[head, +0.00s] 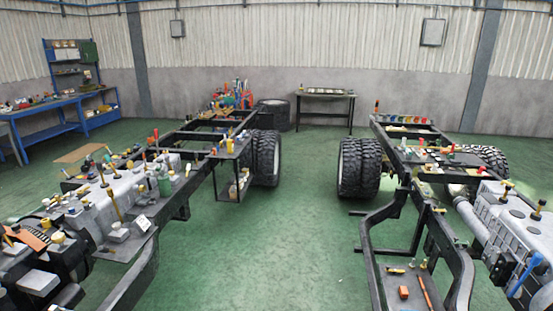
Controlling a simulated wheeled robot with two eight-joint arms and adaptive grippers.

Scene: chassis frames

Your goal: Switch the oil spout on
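I cannot make out for certain which part is the oil spout. The left chassis frame (147,262) carries a grey engine with several small yellow-topped fittings, sticks and handles, and a green bottle-like object (164,183) stands upright on it. The right chassis frame (462,268) carries a large grey engine block (515,225) with dark and yellow caps, and a blue curved part (525,275) lies at its side. Any switch position is too small to read. Neither of my grippers is in view.
Green floor (290,220) lies clear between the two chassis. Big black tyres (358,167) stand on the right chassis, and more tyres (265,158) on the left one. A dark table (326,97) stands by the back wall. A blue workbench (62,108) is at far left.

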